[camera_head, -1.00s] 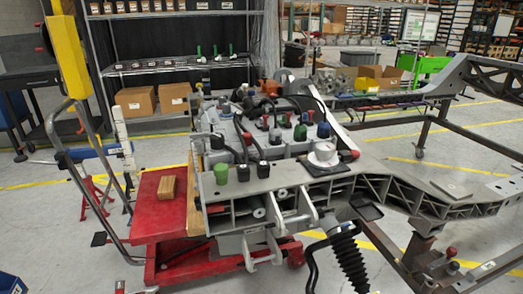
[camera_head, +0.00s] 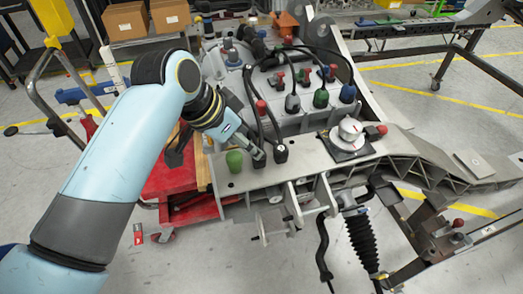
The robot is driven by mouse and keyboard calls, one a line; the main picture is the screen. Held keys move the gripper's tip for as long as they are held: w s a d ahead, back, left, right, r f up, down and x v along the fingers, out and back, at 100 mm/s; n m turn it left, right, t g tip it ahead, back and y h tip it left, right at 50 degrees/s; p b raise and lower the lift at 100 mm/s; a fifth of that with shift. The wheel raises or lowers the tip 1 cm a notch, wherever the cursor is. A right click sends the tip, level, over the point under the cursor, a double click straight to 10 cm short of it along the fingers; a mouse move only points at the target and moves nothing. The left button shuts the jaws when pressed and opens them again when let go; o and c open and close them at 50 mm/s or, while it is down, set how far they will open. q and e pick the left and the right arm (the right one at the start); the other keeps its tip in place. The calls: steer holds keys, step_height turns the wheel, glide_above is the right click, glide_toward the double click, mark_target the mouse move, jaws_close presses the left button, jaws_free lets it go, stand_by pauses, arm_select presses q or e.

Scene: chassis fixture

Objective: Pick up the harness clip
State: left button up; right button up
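I cannot tell for sure which part is the harness clip. Likely ones are the black cable-end pieces on the grey chassis plate (camera_head: 305,173): one black piece (camera_head: 259,163) is right at my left fingertips, and another black piece (camera_head: 281,151) stands just right of it. My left gripper (camera_head: 252,151) reaches in from the left and points down right at the first piece. The fingers partly hide that piece, and I cannot tell whether they touch or grip it. My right gripper is out of view.
A green knob (camera_head: 235,161) stands just left of my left gripper. A white round dial (camera_head: 350,131) sits to the right on the plate. Black cables loop behind, with red, green and blue connectors (camera_head: 321,98). A red cart (camera_head: 168,181) is below the arm.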

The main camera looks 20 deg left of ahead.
arm_select(q)
steer(key=x, duration=0.7)
steer(key=shift+w+f, duration=0.1)
steer(key=shift+f, duration=0.15)
steer(key=c, duration=0.8)
